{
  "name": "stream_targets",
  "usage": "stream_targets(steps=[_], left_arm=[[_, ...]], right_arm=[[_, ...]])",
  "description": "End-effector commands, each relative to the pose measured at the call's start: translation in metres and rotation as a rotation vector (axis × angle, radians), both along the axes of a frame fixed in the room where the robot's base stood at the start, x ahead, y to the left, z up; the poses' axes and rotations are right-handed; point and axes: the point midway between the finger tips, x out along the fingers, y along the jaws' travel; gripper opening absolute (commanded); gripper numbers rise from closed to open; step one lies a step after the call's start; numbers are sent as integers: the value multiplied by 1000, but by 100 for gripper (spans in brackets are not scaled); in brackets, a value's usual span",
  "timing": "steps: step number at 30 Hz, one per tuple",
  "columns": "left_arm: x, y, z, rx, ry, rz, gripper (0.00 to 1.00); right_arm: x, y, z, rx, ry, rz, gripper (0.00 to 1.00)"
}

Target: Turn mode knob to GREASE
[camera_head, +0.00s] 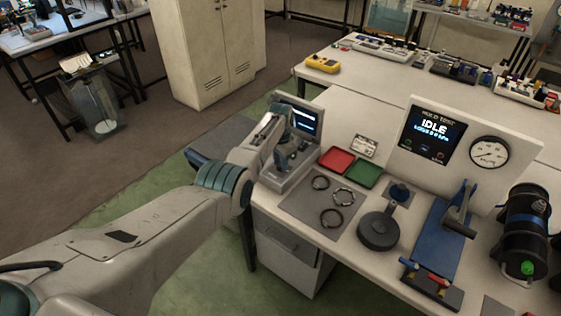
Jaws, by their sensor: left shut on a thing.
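A grey bench machine (309,165) with a small blue-lit screen (306,123) stands at the left end of the white bench. My left arm reaches in from the lower left, and my left gripper (284,160) is at the front of this machine, just below the screen. It is shut on what seems to be the mode knob, which the fingers and wrist largely hide. The knob's setting and the screen text are too small to read. My right gripper is not in view.
Red (337,160) and green (363,174) trays, a mat with several rings (309,205), a dark round device (378,231), a blue clamp stand (437,240) and a black cylinder (526,222) lie to the right. A panel (432,135) reads IDLE beside a dial gauge (488,152).

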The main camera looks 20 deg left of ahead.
Motion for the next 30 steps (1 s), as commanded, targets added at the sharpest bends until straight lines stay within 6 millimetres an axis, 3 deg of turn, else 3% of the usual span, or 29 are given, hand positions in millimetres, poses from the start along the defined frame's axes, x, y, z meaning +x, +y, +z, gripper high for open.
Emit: stream_targets(steps=[11, 12, 15, 24, 30], left_arm=[[2, 0, 3, 0, -6, -3, 4], [2, 0, 3, 0, -6, -3, 35], [1, 0, 2, 0, -5, -3, 49], [1, 0, 3, 1, -3, -2, 49], [1, 0, 24, 0, -5, -2, 49]], right_arm=[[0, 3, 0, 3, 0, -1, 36], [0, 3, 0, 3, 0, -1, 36], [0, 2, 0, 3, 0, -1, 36], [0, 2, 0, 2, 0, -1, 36], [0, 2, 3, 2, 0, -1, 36]])
